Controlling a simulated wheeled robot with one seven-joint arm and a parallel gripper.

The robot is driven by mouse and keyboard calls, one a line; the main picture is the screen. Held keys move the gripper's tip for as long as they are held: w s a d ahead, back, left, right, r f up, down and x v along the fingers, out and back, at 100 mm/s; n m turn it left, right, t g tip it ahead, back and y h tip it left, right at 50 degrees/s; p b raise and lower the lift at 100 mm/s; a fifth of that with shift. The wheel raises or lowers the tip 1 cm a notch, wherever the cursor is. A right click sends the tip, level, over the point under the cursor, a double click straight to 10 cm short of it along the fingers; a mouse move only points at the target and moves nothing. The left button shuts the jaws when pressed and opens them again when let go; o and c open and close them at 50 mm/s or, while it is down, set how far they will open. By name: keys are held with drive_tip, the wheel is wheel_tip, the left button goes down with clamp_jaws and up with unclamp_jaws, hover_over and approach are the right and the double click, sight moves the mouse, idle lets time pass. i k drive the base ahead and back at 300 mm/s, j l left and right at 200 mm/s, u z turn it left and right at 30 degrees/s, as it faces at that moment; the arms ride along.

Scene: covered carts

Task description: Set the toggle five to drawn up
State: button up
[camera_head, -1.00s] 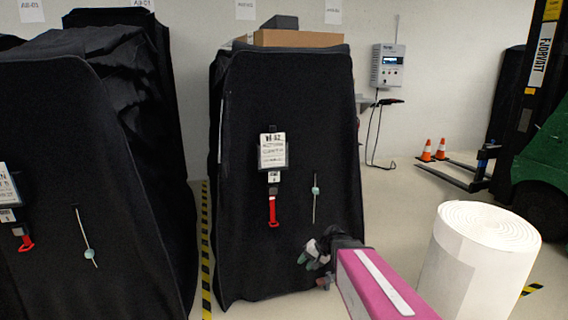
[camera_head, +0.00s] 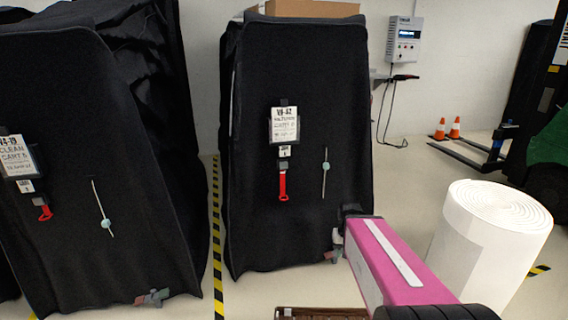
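Two black covered carts each carry a cord with a teal toggle. The left cart's toggle (camera_head: 107,223) sits low on its slanting pale cord, beside a card that seems to read "clean cart 5". The middle cart's toggle (camera_head: 326,166) sits near the upper part of its upright cord, right of a card and red strap. The number five on either small tag is too small to read surely.
The left cart (camera_head: 125,150) and middle cart (camera_head: 245,130) stand apart, with yellow-black floor tape (camera_head: 217,230) between them. A large white roll (camera_head: 485,250) stands at right. A brown slatted object (camera_head: 320,313) shows at the bottom edge. Cones (camera_head: 447,128) stand behind.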

sight(105, 222)
drive_tip(key=u, duration=2)
drive_tip(key=i, duration=0.35)
